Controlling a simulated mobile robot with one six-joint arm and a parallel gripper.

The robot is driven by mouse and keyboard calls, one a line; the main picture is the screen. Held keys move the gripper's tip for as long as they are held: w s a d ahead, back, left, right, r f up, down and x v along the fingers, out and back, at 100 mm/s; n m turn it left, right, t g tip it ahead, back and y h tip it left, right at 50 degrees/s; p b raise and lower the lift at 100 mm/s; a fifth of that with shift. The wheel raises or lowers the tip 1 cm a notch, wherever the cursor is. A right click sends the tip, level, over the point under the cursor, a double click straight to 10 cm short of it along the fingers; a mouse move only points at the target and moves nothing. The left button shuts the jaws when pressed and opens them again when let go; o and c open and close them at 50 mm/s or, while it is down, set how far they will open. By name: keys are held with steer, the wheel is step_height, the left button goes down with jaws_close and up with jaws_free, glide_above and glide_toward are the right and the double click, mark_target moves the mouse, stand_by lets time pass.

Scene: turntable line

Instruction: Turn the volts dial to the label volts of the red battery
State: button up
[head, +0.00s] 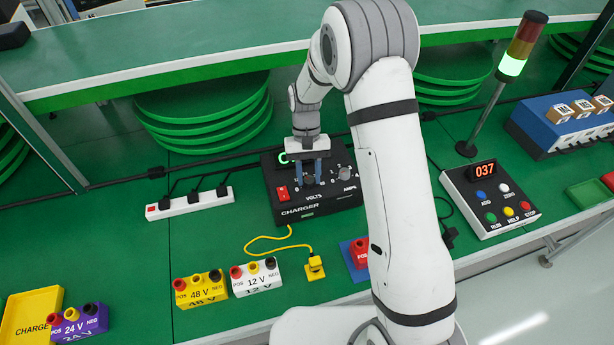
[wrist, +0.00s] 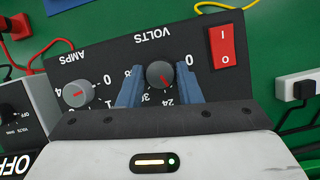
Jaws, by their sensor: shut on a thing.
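The volts dial (wrist: 160,74) is a grey round knob on the black charger (head: 315,211). My gripper (head: 308,180) points down at the charger, and its two blue fingers are shut on the dial's sides. In the wrist view the dial's red mark points down and right, toward the 24 side of the scale. Part of the scale is hidden by the fingers. A red object (head: 360,252), perhaps the red battery, sits on a blue pad (head: 347,247). My arm hides much of it, and no voltage label on it is readable.
The charger has a red switch (wrist: 222,46) and an amps dial (wrist: 78,93). Yellow 48 V (head: 202,291), white 12 V (head: 256,279) and purple 24 V (head: 79,323) batteries stand in front. A yellow cable (head: 270,238) lies nearby. A display box (head: 488,198) reads 037.

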steer(key=m, duration=0.2)
steer(key=m+y+b, duration=0.1)
steer(key=shift+d+f+m+y, duration=0.1)
steer(key=shift+d+m+y, duration=0.05)
steer(key=shift+m+y, duration=0.2)
steer(key=m+y, duration=0.1)
steer(key=m, duration=0.2)
steer(key=shift+s+d+m+t+b, duration=0.1)
steer(key=shift+m+t+b, duration=0.2)
steer(key=shift+m, duration=0.05)
steer(key=m+y, duration=0.1)
steer(key=m, duration=0.2)
steer(key=shift+s+m+t, duration=0.1)
steer(key=shift+m+t, duration=0.2)
steer(key=shift+t, duration=0.1)
steer(key=shift+m+t+y+b, duration=0.4)
steer(key=shift+m+t, duration=0.2)
steer(key=shift+m, duration=1.3)
steer(key=o, duration=1)
steer(key=shift+c, duration=0.2)
steer(key=shift+d+r, duration=0.1)
steer(key=shift+r, duration=0.1)
